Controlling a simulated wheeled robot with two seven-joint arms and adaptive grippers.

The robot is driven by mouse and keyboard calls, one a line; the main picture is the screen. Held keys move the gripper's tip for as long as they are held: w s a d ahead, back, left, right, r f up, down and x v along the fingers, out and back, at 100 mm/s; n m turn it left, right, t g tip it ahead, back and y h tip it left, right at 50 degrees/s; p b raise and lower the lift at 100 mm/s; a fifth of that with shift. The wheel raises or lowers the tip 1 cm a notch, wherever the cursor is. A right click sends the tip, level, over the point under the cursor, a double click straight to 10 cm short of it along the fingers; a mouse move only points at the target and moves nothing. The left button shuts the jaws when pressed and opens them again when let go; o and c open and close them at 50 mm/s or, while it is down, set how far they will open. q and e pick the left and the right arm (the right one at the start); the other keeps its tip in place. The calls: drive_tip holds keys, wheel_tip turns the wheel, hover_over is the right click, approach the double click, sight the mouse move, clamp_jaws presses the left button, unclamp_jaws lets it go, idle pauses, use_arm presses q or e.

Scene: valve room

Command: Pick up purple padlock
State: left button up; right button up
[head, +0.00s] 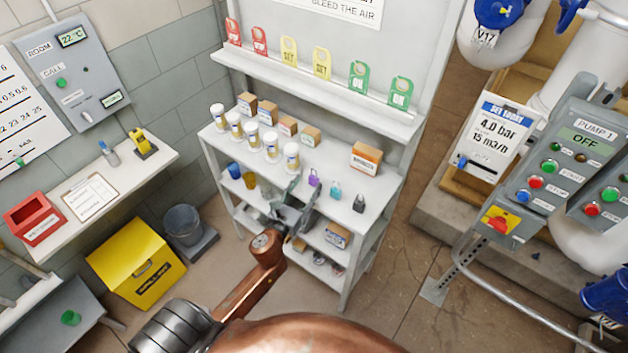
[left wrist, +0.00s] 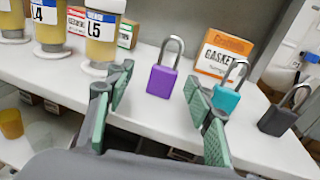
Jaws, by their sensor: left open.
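The purple padlock (left wrist: 163,80) stands upright on the white top shelf in the left wrist view, its grey shackle upward. It also shows small in the head view (head: 314,178). My left gripper (left wrist: 158,115) is open, with its green-padded fingers in front of the padlock and on either side of it in the picture. Nothing is between the fingers. In the head view my left gripper (head: 294,205) is at the front edge of the shelf. A teal padlock (left wrist: 228,92) stands to the right, partly behind the right finger. My right gripper is not in view.
A black padlock (left wrist: 280,117) stands farther right near the shelf edge (left wrist: 255,145). A gasket box (left wrist: 221,54) stands behind the teal padlock. Several labelled jars (head: 270,146) stand to the left. A sign ledge (head: 310,82) runs above the back.

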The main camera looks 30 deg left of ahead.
sight(313, 181)
use_arm(q)
drive_tip(key=w, duration=0.3)
drive_tip(key=shift+w+d+f, duration=0.15)
drive_tip(key=shift+w+f, duration=0.1)
drive_tip(key=shift+w, duration=0.15)
drive_tip(key=shift+w+f, duration=0.1)
drive_tip(key=shift+w, duration=0.4)
drive_tip(key=shift+c, duration=0.3)
drive_tip(key=c, duration=1.1)
